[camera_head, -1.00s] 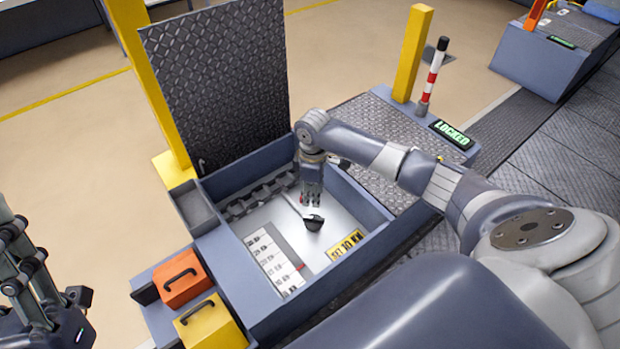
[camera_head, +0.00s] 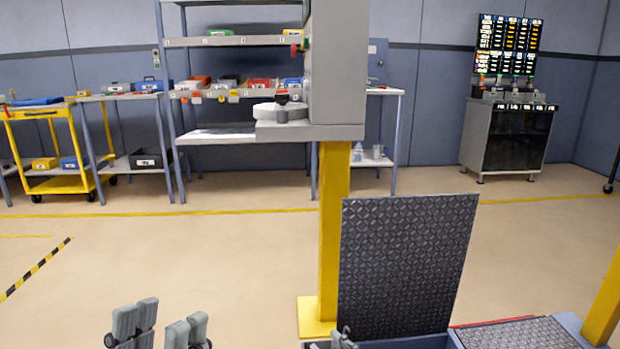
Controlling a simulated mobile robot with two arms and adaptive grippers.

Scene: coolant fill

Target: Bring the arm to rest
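My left gripper (camera_head: 161,325) shows at the bottom left, with only its grey fingertips in view. They point up in two groups with a gap between them, and nothing shows in the gap. The rest of that hand is below the picture edge. My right arm and gripper cannot be made out. A small grey piece (camera_head: 344,338) shows at the lower left corner of the raised tread-plate lid (camera_head: 405,265); I cannot tell what it is. The open pit under the lid is almost all cut off by the bottom edge.
A yellow post (camera_head: 333,235) stands left of the lid and carries a grey cabinet (camera_head: 337,65). Another yellow post (camera_head: 605,305) is at the right edge. Shelves (camera_head: 235,41), a yellow cart (camera_head: 55,110) and a display station (camera_head: 508,140) line the back. The floor between is clear.

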